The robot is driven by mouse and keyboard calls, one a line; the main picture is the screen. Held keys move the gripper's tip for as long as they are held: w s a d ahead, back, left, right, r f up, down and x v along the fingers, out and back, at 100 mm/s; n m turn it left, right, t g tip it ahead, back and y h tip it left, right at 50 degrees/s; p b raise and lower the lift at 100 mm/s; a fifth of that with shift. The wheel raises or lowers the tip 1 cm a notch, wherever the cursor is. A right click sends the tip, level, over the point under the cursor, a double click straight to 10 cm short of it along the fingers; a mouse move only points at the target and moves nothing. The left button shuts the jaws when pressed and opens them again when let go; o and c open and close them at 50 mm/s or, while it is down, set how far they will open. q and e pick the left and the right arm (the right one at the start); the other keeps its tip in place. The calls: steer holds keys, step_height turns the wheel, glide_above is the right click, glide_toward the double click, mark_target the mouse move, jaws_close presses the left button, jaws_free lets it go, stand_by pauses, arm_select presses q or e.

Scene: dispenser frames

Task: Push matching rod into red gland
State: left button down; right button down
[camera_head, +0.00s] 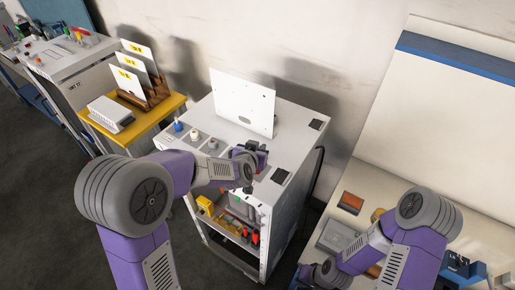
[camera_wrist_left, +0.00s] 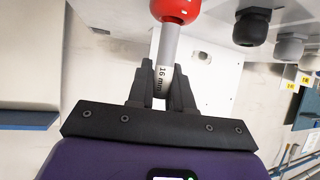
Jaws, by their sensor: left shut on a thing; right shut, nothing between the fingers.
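My left gripper (camera_wrist_left: 165,75) is shut on a grey rod (camera_wrist_left: 168,45) marked "16 mm". The rod's far end meets the red gland (camera_wrist_left: 176,9) at the top edge of the left wrist view. How deep it sits in the gland I cannot tell. In the head view my left gripper (camera_head: 257,157) is over the front of the cabinet top (camera_head: 286,125) and hides the red gland and the rod. My right gripper (camera_head: 303,272) is small and partly hidden at the bottom of the head view, away from the cabinet; it is shut and empty.
Beside the red gland stand a black gland (camera_wrist_left: 250,28) and a grey gland (camera_wrist_left: 289,48). White (camera_head: 195,134) and blue (camera_head: 178,126) glands stand further left. A white upright panel (camera_head: 243,102) is behind them. A yellow table (camera_head: 148,133) holds upright cards.

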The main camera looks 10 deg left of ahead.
arm_select(q)
steer(key=shift+f+b, duration=1.8)
steer(key=shift+f, duration=0.15)
steer(key=c, duration=0.9)
jaws_free()
steer(key=shift+c, duration=0.2)
steer(key=p+v, duration=0.1)
steer(key=v, duration=0.6)
steer(key=shift+r, duration=0.2)
steer(key=shift+s+a, duration=0.1)
steer(key=shift+s, duration=0.15)
